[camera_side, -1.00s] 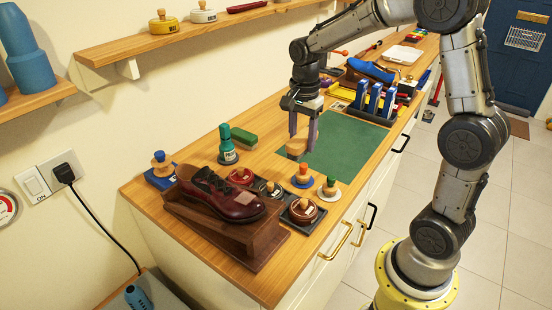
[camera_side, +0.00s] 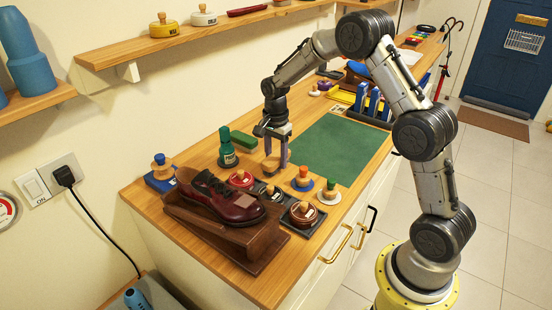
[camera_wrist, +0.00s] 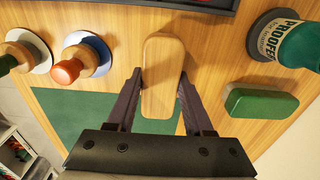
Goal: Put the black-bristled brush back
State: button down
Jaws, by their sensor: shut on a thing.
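A wooden-backed brush (camera_side: 269,160) is held between the fingers of my gripper (camera_side: 276,157). In the wrist view the pale oblong wooden back (camera_wrist: 163,75) lies between the two fingers of my gripper (camera_wrist: 160,92). Its bristles are hidden, so I cannot tell their colour. The brush is over the wooden counter, left of the green mat (camera_side: 340,150) and behind the small tins. I cannot tell whether it touches the counter.
A green block (camera_side: 244,138) and a green PROOFER bottle (camera_side: 227,148) stand left of my gripper. The mat is clear.

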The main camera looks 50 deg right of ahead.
jog(key=shift+f, duration=0.2)
jog(key=shift+f, duration=0.2)
jog(key=shift+c, duration=1.4)
grip_release()
jog(key=shift+r, duration=0.1)
